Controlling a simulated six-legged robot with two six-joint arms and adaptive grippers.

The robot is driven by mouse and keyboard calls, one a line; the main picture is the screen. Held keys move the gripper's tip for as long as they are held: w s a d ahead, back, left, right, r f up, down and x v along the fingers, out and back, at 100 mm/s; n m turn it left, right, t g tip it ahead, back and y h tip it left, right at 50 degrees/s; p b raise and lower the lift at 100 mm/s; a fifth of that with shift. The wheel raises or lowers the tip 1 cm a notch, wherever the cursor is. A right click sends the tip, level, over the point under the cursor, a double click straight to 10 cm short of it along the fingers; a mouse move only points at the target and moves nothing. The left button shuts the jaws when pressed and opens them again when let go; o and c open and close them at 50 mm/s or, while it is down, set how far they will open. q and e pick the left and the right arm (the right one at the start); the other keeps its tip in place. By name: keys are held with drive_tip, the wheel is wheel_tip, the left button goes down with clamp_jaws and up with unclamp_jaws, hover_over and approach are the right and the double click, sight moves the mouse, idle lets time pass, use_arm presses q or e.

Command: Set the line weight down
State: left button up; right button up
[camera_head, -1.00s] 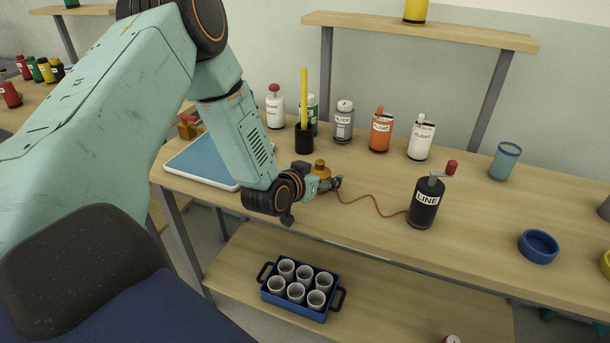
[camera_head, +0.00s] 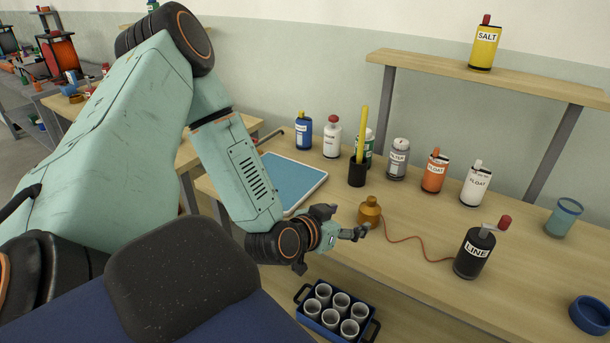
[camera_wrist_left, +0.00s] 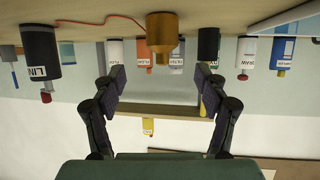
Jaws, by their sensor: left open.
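The line weight is a small brass-coloured weight (camera_head: 369,212) with a narrower neck, standing on the bench top. A thin red-brown line runs from it to the black LINE reel (camera_head: 475,252) with its crank and red knob. My left gripper (camera_head: 362,232) is open and empty, just in front of the weight and apart from it. In the left wrist view, which is upside down, the weight (camera_wrist_left: 162,32) stands beyond the gap between the two spread fingers (camera_wrist_left: 158,90). My right gripper is in neither view.
A blue-topped tray (camera_head: 290,180) lies left of the weight. A blue crate of white cups (camera_head: 340,312) sits below. Bench around the weight is clear.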

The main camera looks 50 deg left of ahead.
use_arm(q)
drive_tip(key=s+d+f+g+h, duration=0.2)
drive_tip(key=s+d+f+g, duration=0.4)
drive_tip(key=s+d+f, duration=0.4)
drive_tip(key=s+d+f+g, duration=0.1)
drive_tip(key=s+f+g, duration=0.2)
drive_tip(key=s, duration=0.6)
drive_tip(key=s+d+f+g+y, duration=0.1)
drive_tip(key=s+f+g, duration=0.3)
drive_tip(key=s, duration=0.5)
drive_tip(key=shift+s+f, duration=0.15)
drive_tip(key=shift+s, duration=0.2)
drive_tip(key=shift+s+d, duration=0.1)
drive_tip(key=shift+w, duration=0.2)
drive_tip(key=shift+s, duration=0.15)
